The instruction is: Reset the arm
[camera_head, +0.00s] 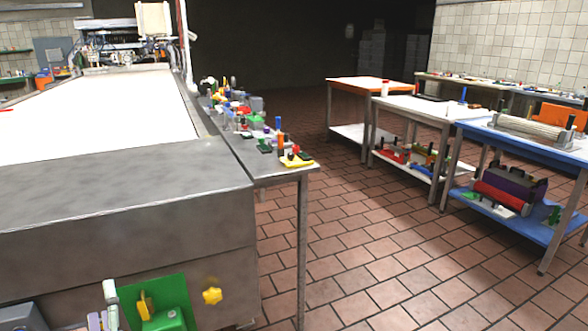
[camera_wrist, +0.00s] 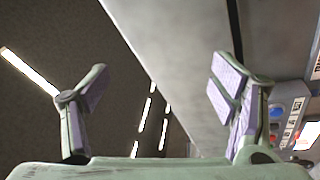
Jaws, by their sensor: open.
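My gripper (camera_wrist: 160,80) shows in the wrist view with its two pale green fingers and lilac pads spread wide apart. Nothing is between the fingers. Beyond them are a grey metal surface (camera_wrist: 190,50) and a dark area with bright strips. In the head view, small pale and lilac parts at the bottom left edge look like my gripper's fingers, in front of the machine's side; most of the arm is out of view.
A long steel machine (camera_head: 120,180) with a white belt (camera_head: 110,110) fills the left. A green panel (camera_head: 165,290) and a yellow knob (camera_head: 212,296) are on its side. A narrow side table (camera_head: 265,175) holds many small items. Several worktables stand right; tiled floor (camera_head: 400,260) between is clear.

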